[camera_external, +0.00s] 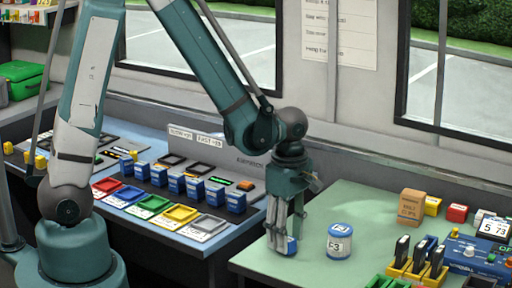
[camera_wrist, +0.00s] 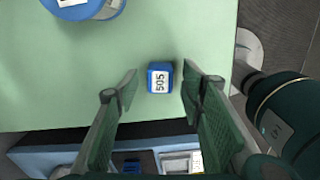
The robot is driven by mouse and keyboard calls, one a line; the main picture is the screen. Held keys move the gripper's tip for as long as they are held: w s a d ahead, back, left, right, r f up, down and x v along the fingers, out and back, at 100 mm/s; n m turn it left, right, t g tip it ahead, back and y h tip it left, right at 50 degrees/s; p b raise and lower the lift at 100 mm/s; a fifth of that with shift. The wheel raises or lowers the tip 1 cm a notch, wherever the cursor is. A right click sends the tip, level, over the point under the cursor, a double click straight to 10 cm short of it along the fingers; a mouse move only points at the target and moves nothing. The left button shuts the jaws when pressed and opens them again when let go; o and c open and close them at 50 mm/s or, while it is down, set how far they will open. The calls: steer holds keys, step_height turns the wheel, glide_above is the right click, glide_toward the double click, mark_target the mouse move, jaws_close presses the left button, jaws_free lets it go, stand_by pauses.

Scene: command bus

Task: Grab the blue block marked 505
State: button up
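The blue block marked 505 (camera_wrist: 160,78) sits on the green table (camera_wrist: 60,110); its white label reads 505 in the wrist view. It lies between the tips of my gripper (camera_wrist: 160,88), whose two fingers stand apart on either side with a gap to each. In the external view my gripper (camera_external: 285,238) points down at the left part of the table, and the blue block (camera_external: 291,246) shows partly behind the fingers. Contact between fingers and block is not visible.
A blue and white round can (camera_external: 339,242) stands just right of my gripper. A brown box (camera_external: 412,207), a yellow block (camera_external: 432,206) and a red block (camera_external: 457,213) stand further right. The lower blue bench (camera_external: 190,222) at left holds colored trays and several blue blocks.

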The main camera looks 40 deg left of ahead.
steer(key=shift+f, duration=0.8)
steer(key=shift+c, duration=0.2)
steer(key=c, duration=0.9)
